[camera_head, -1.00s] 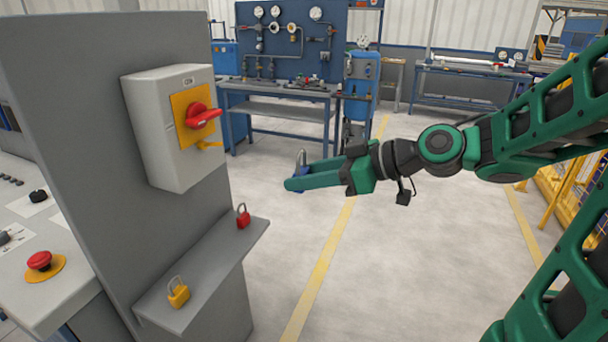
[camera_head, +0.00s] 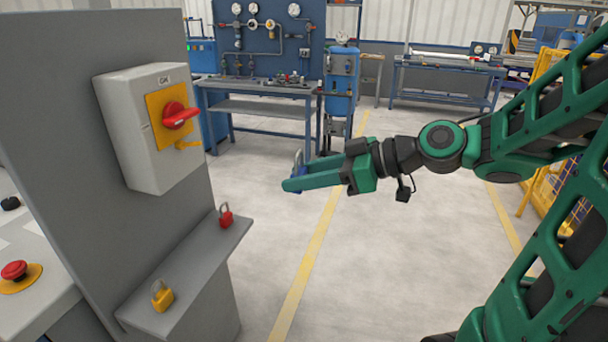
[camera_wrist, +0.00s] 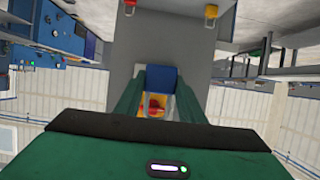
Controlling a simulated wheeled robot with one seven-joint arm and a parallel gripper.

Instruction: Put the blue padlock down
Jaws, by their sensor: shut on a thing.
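My gripper (camera_head: 292,185) is shut on the blue padlock (camera_head: 299,177) and holds it in the air, to the right of the grey shelf (camera_head: 190,270). The padlock's shackle points up. In the wrist view the blue padlock body (camera_wrist: 161,78) sits between the green fingers. A red padlock (camera_head: 226,217) stands at the shelf's far end and a yellow padlock (camera_head: 162,297) near its front end. Between them the shelf is bare.
A grey switch box (camera_head: 135,125) with a red rotary handle (camera_head: 178,117) is on the panel above the shelf. A red stop button (camera_head: 14,270) is at the left. A blue workbench (camera_head: 262,105) stands behind. The floor under my gripper is clear.

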